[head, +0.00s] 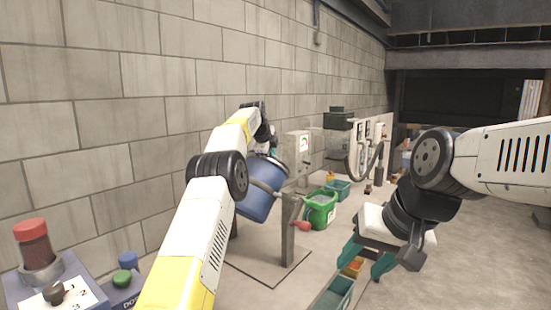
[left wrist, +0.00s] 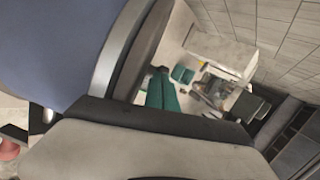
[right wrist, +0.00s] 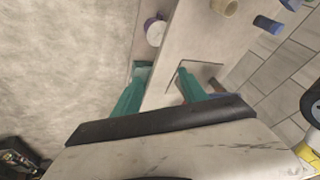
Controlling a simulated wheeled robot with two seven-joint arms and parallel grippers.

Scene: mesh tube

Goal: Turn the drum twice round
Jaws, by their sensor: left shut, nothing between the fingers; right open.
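The blue drum (head: 258,200) hangs tilted in a frame with a grey post (head: 289,232). A red handle (head: 301,225) shows beside the post. My left arm passes in front of the drum's left side, and its gripper is mostly hidden beyond the drum's top in the head view. In the left wrist view the drum (left wrist: 50,50) fills the upper left, and my left gripper (left wrist: 165,93) is shut and empty beside its rim. My right gripper (head: 365,258) is open and empty, right of the drum and apart from it. Its teal fingers (right wrist: 160,85) stand apart in the right wrist view.
A green bucket (head: 320,210) and a teal bin (head: 340,189) stand behind the post. Another bin (head: 332,297) lies below my right gripper. A control box with a red-topped lamp (head: 34,245) stands at lower left. A block wall runs along the left; floor at right is clear.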

